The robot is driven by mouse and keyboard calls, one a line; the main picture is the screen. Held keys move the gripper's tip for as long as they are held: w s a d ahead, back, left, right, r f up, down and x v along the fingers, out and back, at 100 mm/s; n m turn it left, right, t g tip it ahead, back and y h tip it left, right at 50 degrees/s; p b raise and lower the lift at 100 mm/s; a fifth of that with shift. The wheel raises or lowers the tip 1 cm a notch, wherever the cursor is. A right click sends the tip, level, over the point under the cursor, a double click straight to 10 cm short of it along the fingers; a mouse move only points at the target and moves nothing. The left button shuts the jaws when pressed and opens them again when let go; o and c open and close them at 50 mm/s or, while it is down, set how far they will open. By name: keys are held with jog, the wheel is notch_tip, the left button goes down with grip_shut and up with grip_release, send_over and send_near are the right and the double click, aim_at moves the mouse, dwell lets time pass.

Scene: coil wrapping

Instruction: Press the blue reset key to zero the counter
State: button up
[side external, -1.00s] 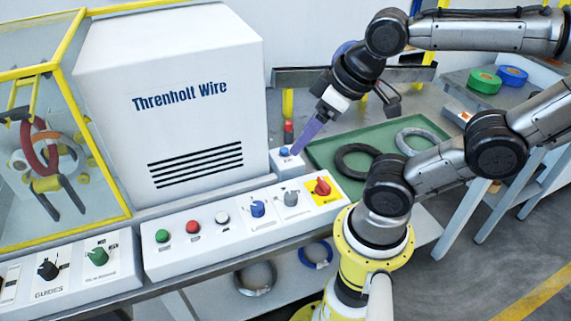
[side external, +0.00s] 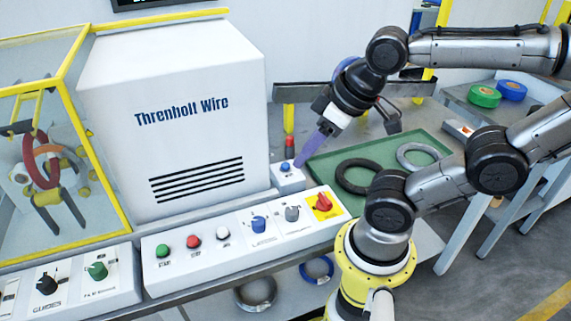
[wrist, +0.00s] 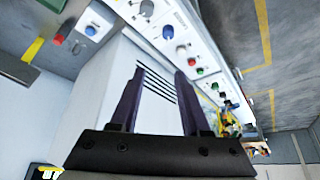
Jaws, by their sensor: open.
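The blue key (side external: 285,167) sits on top of a small white box (side external: 288,182) at the right end of the machine. In the wrist view the blue key (wrist: 90,31) is at the upper left, outside the fingers. My gripper (side external: 299,164) has purple fingers pointing down just right of the key. They appear close to it, but contact cannot be told. In the wrist view my gripper (wrist: 160,72) is open, with nothing between its fingers. A dark display (side external: 160,3) is cut off at the top edge, and no reading is legible.
A red button or lamp (side external: 289,142) stands behind the box. A green tray (side external: 325,158) with a black coil (side external: 343,178) and a grey coil (side external: 404,163) lies to the right. The control panel (side external: 180,270) with several buttons and knobs is in front, beside the white cabinet (side external: 200,75).

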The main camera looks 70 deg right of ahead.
grip_shut()
dwell(1.4)
